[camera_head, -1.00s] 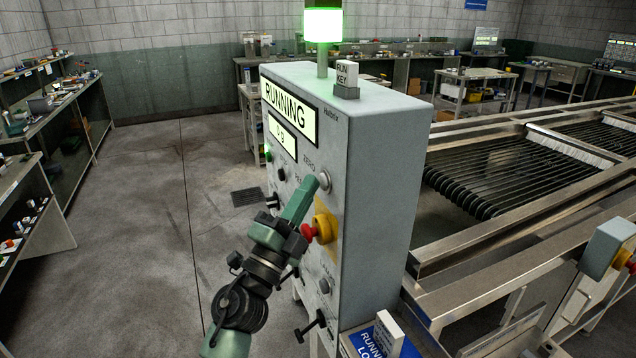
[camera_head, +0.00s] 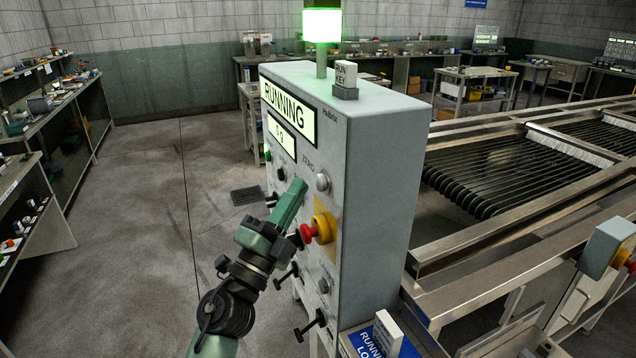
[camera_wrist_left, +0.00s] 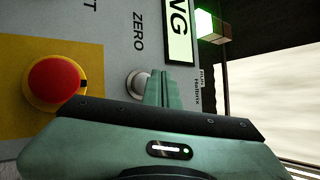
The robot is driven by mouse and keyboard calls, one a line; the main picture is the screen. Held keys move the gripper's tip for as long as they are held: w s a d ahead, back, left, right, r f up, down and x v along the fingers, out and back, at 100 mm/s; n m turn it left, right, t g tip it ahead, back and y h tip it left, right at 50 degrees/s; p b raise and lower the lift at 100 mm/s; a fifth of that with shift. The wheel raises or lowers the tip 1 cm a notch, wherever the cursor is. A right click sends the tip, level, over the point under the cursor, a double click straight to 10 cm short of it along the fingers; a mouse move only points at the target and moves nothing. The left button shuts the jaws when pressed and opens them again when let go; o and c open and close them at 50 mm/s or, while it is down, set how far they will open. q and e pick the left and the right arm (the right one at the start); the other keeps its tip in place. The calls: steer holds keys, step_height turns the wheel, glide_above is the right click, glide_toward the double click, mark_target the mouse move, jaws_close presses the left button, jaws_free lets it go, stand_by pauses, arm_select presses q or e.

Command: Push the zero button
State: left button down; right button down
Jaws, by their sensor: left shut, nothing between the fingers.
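The zero button (camera_head: 322,182) is a round silver button on the grey control box (camera_head: 372,160), below the printed word ZERO. My left gripper (camera_head: 300,186) is shut and empty, its fingertips a little left of the button in the head view and apart from it there. In the left wrist view the zero button (camera_wrist_left: 138,84) shows beside the closed fingers (camera_wrist_left: 164,88), partly hidden by them. The box's display (camera_head: 283,136) reads what looks like "0 g" under a lit RUNNING sign (camera_head: 287,105). My right gripper is not in view.
A red emergency stop (camera_head: 312,233) on a yellow base sits just below the zero button, close to my left gripper. Other knobs and black levers (camera_head: 312,325) stick out lower on the panel. A roller conveyor (camera_head: 500,175) stands to the right. Open floor lies left.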

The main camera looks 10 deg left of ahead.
arm_select(q)
steer(key=s+a, duration=0.1)
steer(key=a, duration=0.1)
steer(key=s+a, duration=0.1)
steer(key=shift+s+a, duration=0.3)
steer(key=shift+a, duration=0.1)
stand_by(0.4)
